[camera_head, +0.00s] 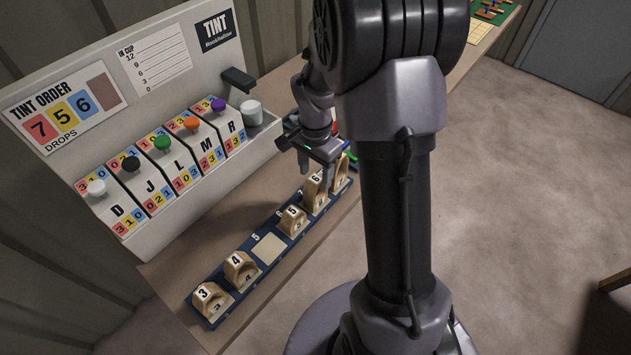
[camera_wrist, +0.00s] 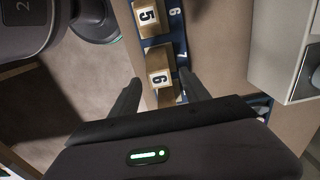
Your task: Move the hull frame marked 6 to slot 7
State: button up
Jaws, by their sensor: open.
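The wooden hull frame marked 6 (camera_head: 316,194) stands in the blue rack (camera_head: 197,317), towards its far end. In the wrist view frame 6 (camera_wrist: 159,77) lies beside the rack label 7, so it appears to be in slot 7; its foot is partly hidden. My gripper (camera_head: 315,178) is open over frame 6, with a dark finger on either side of it in the wrist view and gaps showing. The frame marked 5 (camera_head: 291,222) stands by label 6 in the wrist view (camera_wrist: 147,18).
Frames 3 (camera_head: 211,298) and 4 (camera_head: 241,268) stand at the rack's near end. The slot labelled 5 (camera_head: 268,247) is bare. Another frame (camera_head: 341,172) stands just beyond frame 6. A tint dispenser (camera_head: 150,170) with coloured knobs stands behind the rack on the bench.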

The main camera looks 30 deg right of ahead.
jog(key=s+a+r+n+t, duration=0.15)
jog(key=a+r, duration=0.25)
jog(key=r, duration=0.4)
jog(key=s+a+r+n+t, duration=0.1)
jog(key=s+a+r+n, duration=0.2)
jog(key=r, duration=0.4)
jog(key=s+a+r+n+t+y, duration=0.2)
jog(key=s+a+r+n, duration=0.3)
jog(key=s, duration=0.7)
jog(key=a+r+t, duration=0.1)
jog(key=a+r, duration=0.1)
jog(key=a, duration=0.2)
jog(key=shift+s+a, duration=0.15)
jog(key=shift+s, duration=0.2)
notch_tip(320, 180, down, 3)
jog(key=shift+r+b, duration=0.2)
jog(key=shift+b, duration=0.9)
jog(key=shift+o, duration=0.5)
